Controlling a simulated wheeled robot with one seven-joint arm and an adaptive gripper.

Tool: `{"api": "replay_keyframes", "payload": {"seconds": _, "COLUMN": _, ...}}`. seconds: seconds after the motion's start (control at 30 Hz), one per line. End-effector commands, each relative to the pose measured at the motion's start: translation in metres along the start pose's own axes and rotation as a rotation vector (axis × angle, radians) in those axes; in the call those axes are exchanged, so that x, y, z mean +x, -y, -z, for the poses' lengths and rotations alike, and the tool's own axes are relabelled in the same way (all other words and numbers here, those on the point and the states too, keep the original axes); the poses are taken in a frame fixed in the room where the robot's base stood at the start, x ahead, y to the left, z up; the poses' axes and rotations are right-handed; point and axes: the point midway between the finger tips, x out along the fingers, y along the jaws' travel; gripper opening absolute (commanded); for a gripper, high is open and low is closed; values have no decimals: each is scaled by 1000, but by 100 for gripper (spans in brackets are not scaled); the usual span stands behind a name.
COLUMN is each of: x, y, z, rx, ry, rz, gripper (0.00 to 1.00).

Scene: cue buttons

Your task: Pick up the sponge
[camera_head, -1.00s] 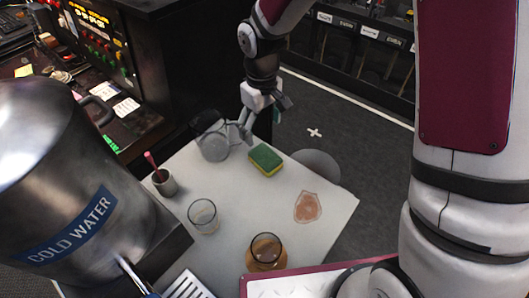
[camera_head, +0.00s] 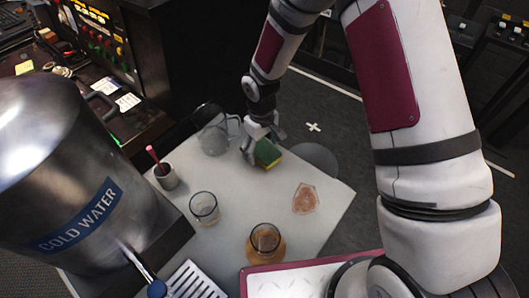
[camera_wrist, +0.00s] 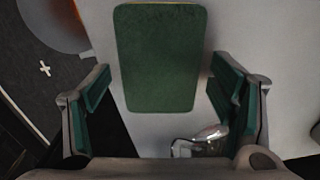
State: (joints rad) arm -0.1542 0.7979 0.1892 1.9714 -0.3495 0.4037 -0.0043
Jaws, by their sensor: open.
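The sponge (camera_head: 267,153), green on top with a yellow side, lies on the white table near its far edge. In the wrist view the sponge (camera_wrist: 161,57) fills the upper middle as a green block. My gripper (camera_head: 262,140) is over the sponge's far side in the head view and hides part of it. In the wrist view my gripper (camera_wrist: 160,98) is open, with one finger on each side of the sponge's near end. Gaps show between the fingers and the sponge. I cannot tell how high the fingertips are.
A clear pitcher (camera_head: 212,132) stands just left of my gripper. A cold water dispenser (camera_head: 60,170) stands at left.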

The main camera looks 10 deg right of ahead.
Motion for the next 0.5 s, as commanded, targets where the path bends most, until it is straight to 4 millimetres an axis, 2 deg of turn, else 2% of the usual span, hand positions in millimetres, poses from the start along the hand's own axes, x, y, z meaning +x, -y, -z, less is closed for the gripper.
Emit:
{"api": "replay_keyframes", "payload": {"seconds": 0.23, "x": 2, "y": 0, "z": 0, "rx": 0, "ry": -1, "rz": 0, "gripper": 78}}
{"api": "replay_keyframes", "payload": {"seconds": 0.27, "x": 2, "y": 0, "z": 0, "rx": 0, "ry": -1, "rz": 0, "gripper": 75}}
{"api": "replay_keyframes", "payload": {"seconds": 0.3, "x": 2, "y": 0, "z": 0, "rx": 0, "ry": -1, "rz": 0, "gripper": 66}}
{"api": "replay_keyframes", "payload": {"seconds": 0.43, "x": 2, "y": 0, "z": 0, "rx": 0, "ry": -1, "rz": 0, "gripper": 45}}
{"api": "replay_keyframes", "payload": {"seconds": 0.5, "x": 2, "y": 0, "z": 0, "rx": 0, "ry": -1, "rz": 0, "gripper": 44}}
